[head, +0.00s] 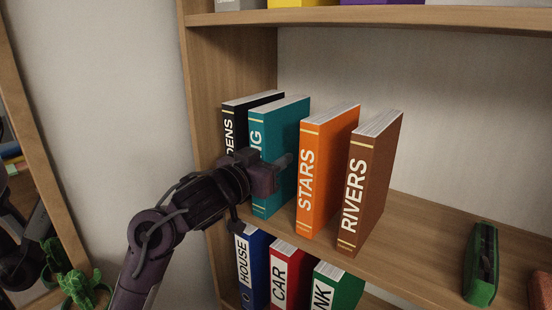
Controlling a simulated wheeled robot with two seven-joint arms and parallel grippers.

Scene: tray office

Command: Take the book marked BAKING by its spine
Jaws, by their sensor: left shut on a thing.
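The teal book (287,133) stands upright on the shelf, second from the left. Only the end of its spine lettering, "G" with part of a letter before it, shows; my gripper hides the rest. My left gripper (268,172) is shut on the teal book at its spine, with one finger along the book's right face. The other finger is hidden. My right gripper is not in view.
A black book (229,115) ending in "DENS" stands close on the left. An orange STARS book (325,165) and a brown RIVERS book (372,180) stand to the right. A green case (481,262) lies further right. Binders (290,275) stand below. Shelf is bare between RIVERS and the case.

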